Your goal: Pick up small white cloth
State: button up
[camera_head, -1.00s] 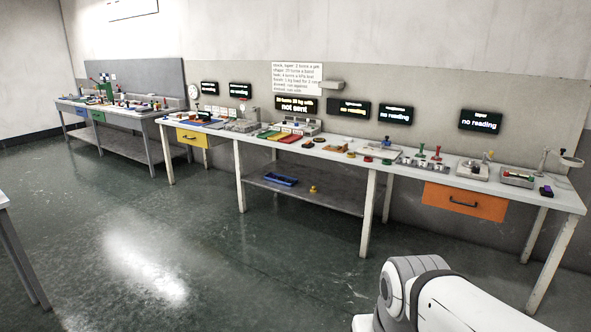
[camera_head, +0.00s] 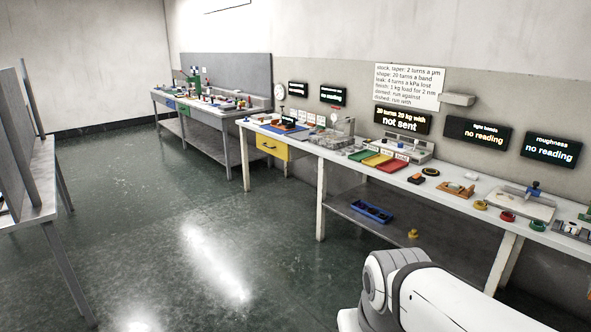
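I cannot make out a small white cloth in the head view; the items on the benches are too small to tell apart. The long white-topped bench (camera_head: 448,193) runs along the right wall with many small items on it. A second, grey bench (camera_head: 207,118) stands farther back with more small items. My arm shows at the bottom right, but my gripper is out of view.
A grey table (camera_head: 38,212) with upright panels stands at the left edge. A lower shelf (camera_head: 345,208) under the long bench holds a blue tray (camera_head: 372,212) and a small yellow object (camera_head: 413,234). The green floor (camera_head: 165,225) between is clear.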

aim_at(474, 177)
jog(key=z, duration=0.05)
jog(key=i, duration=2)
jog(key=z, duration=1)
jog(key=i, duration=1.5)
jog(key=z, duration=1)
jog(key=i, duration=0.45)
jog(key=z, duration=0.05)
jog(key=k, duration=0.85)
jog(key=z, duration=0.2)
